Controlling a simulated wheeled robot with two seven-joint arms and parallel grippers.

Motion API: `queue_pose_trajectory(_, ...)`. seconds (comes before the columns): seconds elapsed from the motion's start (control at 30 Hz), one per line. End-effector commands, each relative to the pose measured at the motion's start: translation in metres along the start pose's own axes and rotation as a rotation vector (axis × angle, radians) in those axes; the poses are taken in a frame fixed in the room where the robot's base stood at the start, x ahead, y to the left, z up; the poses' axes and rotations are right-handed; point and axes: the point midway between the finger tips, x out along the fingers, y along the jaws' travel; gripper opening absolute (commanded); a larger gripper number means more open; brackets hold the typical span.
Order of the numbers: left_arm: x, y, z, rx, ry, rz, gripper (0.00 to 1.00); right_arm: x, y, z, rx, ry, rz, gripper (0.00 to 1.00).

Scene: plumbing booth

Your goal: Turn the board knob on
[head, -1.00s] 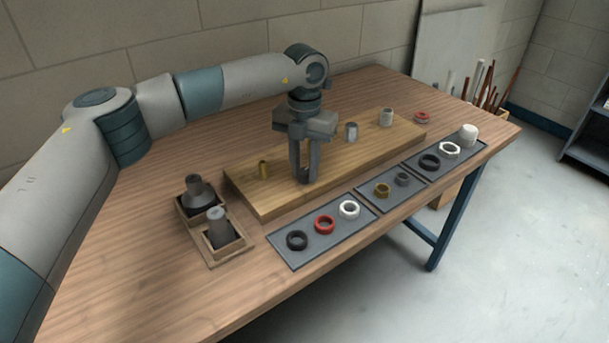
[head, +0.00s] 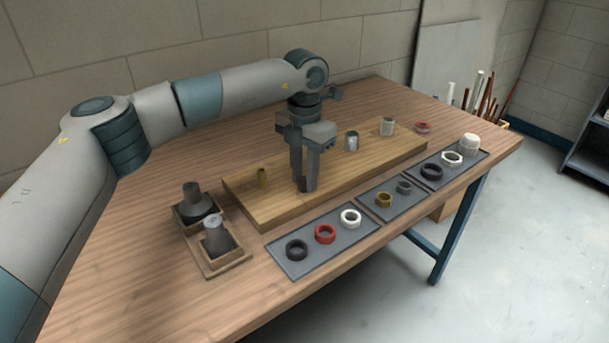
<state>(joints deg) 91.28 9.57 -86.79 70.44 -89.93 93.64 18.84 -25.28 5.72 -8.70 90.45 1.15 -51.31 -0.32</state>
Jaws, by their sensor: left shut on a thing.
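My right gripper is not in view.
Grey trays (head: 333,246) with rings and nuts line the front edge. A wooden holder (head: 228,262) with dark cone-shaped parts sits at left.

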Motion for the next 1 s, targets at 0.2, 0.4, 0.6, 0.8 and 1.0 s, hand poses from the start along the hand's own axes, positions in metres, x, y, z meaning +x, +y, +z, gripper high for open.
queue_pose_trajectory(0.2, -0.001, 0.001, 0.001, -0.001, -0.002, 0.001, 0.44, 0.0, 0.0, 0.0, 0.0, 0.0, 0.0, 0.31)
queue_pose_trajectory(0.4, -0.001, 0.0, 0.0, -0.001, -0.001, 0.001, 0.44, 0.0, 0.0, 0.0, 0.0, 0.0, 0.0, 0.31)
queue_pose_trajectory(0.6, -0.008, 0.0, 0.0, -0.001, -0.001, 0.001, 0.44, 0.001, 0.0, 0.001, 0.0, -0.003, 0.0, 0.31)
queue_pose_trajectory(0.8, -0.03, 0.0, 0.001, -0.001, -0.003, 0.002, 0.44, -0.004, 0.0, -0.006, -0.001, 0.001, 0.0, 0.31)
queue_pose_trajectory(1.0, -0.068, 0.0, 0.001, -0.001, -0.004, 0.002, 0.44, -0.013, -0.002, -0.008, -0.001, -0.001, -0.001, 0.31)
